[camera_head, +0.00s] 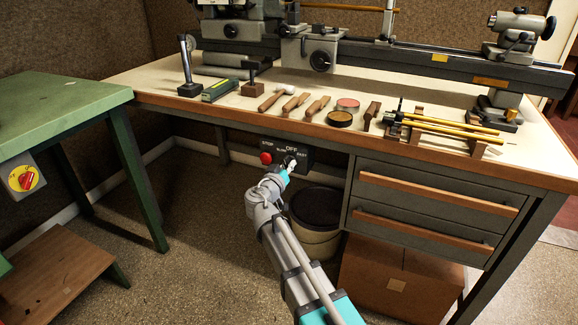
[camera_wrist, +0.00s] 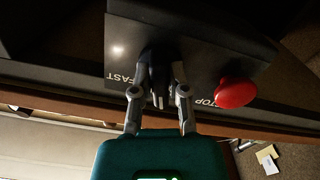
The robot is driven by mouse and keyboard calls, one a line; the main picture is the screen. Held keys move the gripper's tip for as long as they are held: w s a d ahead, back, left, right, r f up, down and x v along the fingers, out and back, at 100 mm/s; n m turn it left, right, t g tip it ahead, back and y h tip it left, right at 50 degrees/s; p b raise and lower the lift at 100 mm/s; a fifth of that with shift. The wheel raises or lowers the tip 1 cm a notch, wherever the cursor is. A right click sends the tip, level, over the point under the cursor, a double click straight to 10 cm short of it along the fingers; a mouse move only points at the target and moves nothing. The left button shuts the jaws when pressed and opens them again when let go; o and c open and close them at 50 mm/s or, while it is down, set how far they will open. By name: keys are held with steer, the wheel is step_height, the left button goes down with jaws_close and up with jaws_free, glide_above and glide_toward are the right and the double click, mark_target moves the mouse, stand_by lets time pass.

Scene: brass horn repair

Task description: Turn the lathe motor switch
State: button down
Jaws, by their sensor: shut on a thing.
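The dark lathe switch box (camera_head: 305,156) hangs under the front edge of the workbench, lettered STOP, SLOW, OFF and FAST. A red stop button (camera_head: 266,158) sits at its left end; it shows at the right in the wrist view (camera_wrist: 235,93). My gripper (camera_head: 290,164) reaches up to the box from below. In the wrist view my gripper (camera_wrist: 161,80) has its two fingers on either side of the black switch knob (camera_wrist: 156,68), shut on it. The SLOW and OFF lettering is hidden in that view. I cannot tell which mark the knob points at.
The workbench (camera_head: 230,107) carries the lathe (camera_head: 430,58) and several hand tools. A bucket (camera_head: 316,208) and a cardboard box (camera_head: 395,275) stand below, right of my arm, beside and under the drawers (camera_head: 435,205). A green table (camera_head: 60,110) stands left.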

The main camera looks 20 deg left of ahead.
steer(key=shift+n, duration=2)
steer(key=c, duration=0.6)
jaws_free()
steer(key=shift+c, duration=0.2)
steer(key=s+a, duration=0.1)
steer(key=s, duration=1.1)
